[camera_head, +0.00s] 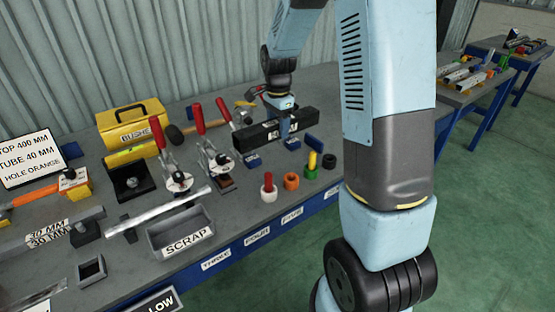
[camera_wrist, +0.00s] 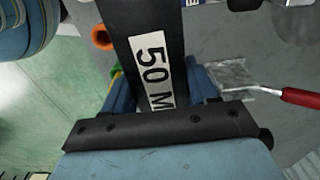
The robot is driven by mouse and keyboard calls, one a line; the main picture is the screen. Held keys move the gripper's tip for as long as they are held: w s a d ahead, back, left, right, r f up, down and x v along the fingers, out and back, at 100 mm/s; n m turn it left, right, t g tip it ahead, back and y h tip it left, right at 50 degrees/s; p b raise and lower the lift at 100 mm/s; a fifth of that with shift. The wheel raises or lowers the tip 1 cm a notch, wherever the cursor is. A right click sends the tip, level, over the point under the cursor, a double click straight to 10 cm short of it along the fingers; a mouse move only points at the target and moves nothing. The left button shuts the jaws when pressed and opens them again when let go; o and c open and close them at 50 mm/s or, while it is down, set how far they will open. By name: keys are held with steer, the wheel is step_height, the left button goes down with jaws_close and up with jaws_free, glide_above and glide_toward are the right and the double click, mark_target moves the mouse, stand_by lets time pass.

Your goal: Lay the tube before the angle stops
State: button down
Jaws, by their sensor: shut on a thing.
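A long black square tube (camera_head: 248,137) is in my gripper (camera_head: 284,128), over the right part of the bench. In the wrist view the tube (camera_wrist: 148,25) carries a white label reading "50 M", cut off by the gripper body. My gripper (camera_wrist: 163,98) is shut across the tube with blue fingers at its sides. Small blue blocks, perhaps the angle stops, show beneath and beside the tube: one at the front (camera_head: 252,160), one near its middle (camera_head: 292,143) and one at its right end (camera_head: 314,141). Whether the tube touches them, I cannot tell.
Red-handled clamps (camera_head: 166,165) stand left of the tube. In front are red, orange (camera_head: 291,181), green-yellow and black round pieces. Left are a scrap bin (camera_head: 182,238), bars marked 30 MM (camera_head: 50,232), a yellow toolbox (camera_head: 130,125) and a sign (camera_head: 28,160) reading "TUBE 40 MM".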

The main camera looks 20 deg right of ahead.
mark_target(277, 167)
step_height(277, 167, down, 13)
steer(key=shift+a+f, duration=0.1)
stand_by(0.6)
steer(key=shift+c, duration=1.6)
jaws_free()
